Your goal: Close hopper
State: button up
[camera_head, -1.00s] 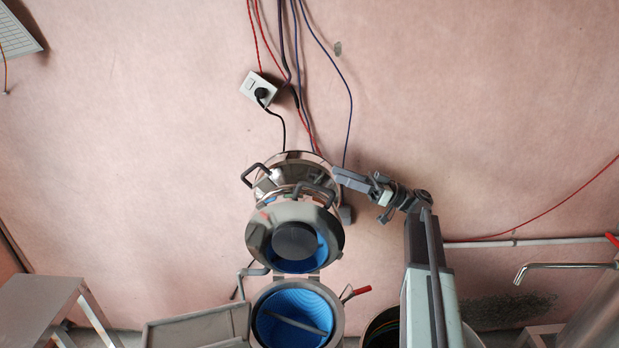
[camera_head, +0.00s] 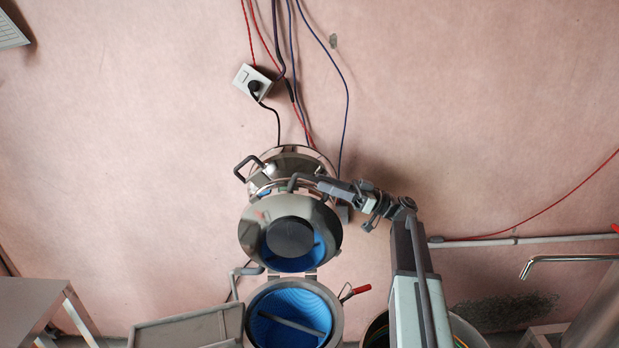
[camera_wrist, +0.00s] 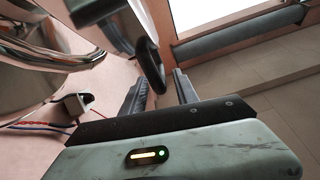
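The hopper (camera_head: 252,312) stands at the bottom centre of the head view, a round steel bowl with a blue inside and a bar across it. Its steel lid (camera_head: 262,212) is raised behind it on a hinge, its inner side with a dark disc facing the camera. A dark handle (camera_head: 300,177) rises at the lid's upper edge. My gripper (camera_head: 325,185) is at the right end of this handle. In the wrist view a dark curved handle (camera_wrist: 151,62) reaches in between the two spread fingers of my gripper (camera_wrist: 158,80). Contact cannot be told.
A second shiny steel vessel (camera_head: 298,158) with its own handle (camera_head: 245,167) is close behind the lid. A red-handled lever (camera_head: 355,292) juts out right of the hopper. A grey tray (camera_head: 180,330) is at lower left. A wall socket (camera_head: 251,82) and hanging cables are above.

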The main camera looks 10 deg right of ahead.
aim_at(302, 176)
jog(key=p+x, duration=0.1)
jog(key=x, duration=0.4)
jog(key=shift+d, duration=0.1)
grip_shut()
jog(key=shift+f, duration=0.1)
dwell(1.1)
